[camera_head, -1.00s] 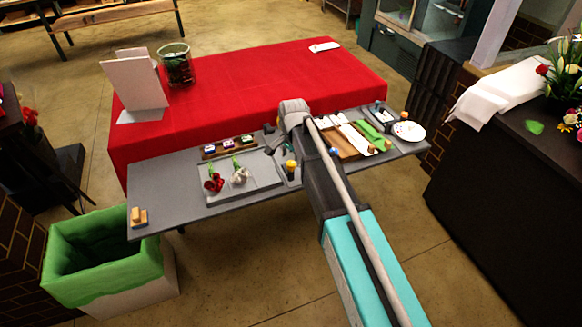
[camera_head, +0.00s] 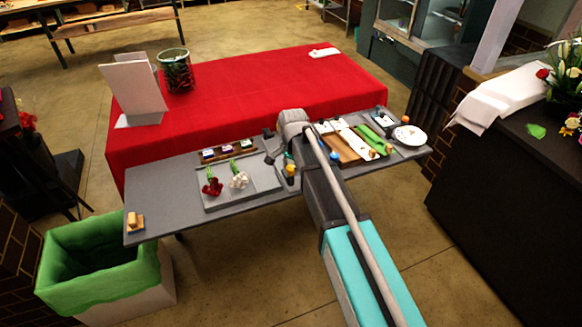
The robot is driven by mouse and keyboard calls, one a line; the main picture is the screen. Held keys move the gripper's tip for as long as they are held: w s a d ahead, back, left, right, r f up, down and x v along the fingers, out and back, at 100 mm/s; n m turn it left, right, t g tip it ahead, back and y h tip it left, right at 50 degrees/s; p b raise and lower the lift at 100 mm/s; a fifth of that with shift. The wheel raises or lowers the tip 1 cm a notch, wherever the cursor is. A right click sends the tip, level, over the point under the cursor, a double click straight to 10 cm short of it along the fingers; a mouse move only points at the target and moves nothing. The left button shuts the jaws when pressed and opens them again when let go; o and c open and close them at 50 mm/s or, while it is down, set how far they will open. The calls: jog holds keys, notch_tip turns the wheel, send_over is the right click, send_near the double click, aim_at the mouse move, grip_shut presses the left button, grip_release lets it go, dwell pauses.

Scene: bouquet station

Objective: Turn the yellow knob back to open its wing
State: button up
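The yellow knob (camera_head: 290,169) stands on a dark base on the grey bench, just left of my arm and right of the grey tray. My gripper (camera_head: 271,146) is a small dark shape beyond the wrist, above and left of the knob in the picture. Whether it touches the knob or its base cannot be told. My arm hides part of the area, and the fingers are too small to show whether they are open or shut. No wing can be made out clearly at the knob.
The grey tray (camera_head: 209,203) holds red and white flowers. A blue-topped knob (camera_head: 334,155) is right of my arm, near a wooden board with white and green strips. A plate (camera_head: 409,136) is at the right end. The red-covered table (camera_head: 240,90) lies behind, a green-lined bin (camera_head: 100,287) front left.

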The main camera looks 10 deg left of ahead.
grip_shut()
jog(key=shift+n, duration=0.3)
jog(key=n, duration=1.7)
jog(key=shift+n+g, duration=0.3)
jog(key=shift+n, duration=0.1)
